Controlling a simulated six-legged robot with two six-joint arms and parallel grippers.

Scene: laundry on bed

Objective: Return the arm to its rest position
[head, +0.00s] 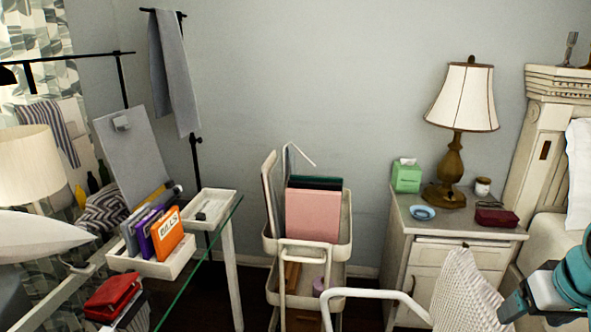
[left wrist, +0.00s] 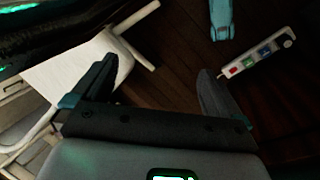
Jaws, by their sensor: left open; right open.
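My right gripper (head: 514,303) is at the lower right edge of the head view, with part of its teal and white arm beside it. Its dark fingers are small in the picture, and I see nothing held in them. It is just right of a cream woven cloth (head: 464,292); I cannot tell whether they touch. My left gripper (left wrist: 158,70) shows in the left wrist view with its two dark fingers wide apart. It is open and empty over the dark wooden floor (left wrist: 165,45). The left arm is not clear in the head view.
A white metal frame (head: 370,293) stands near the cloth. A nightstand (head: 450,228) with a lamp (head: 460,110), a cart (head: 342,240) and a glass-topped desk (head: 225,225) stand behind. A toy car (left wrist: 221,18) and power strip (left wrist: 257,58) lie on the floor.

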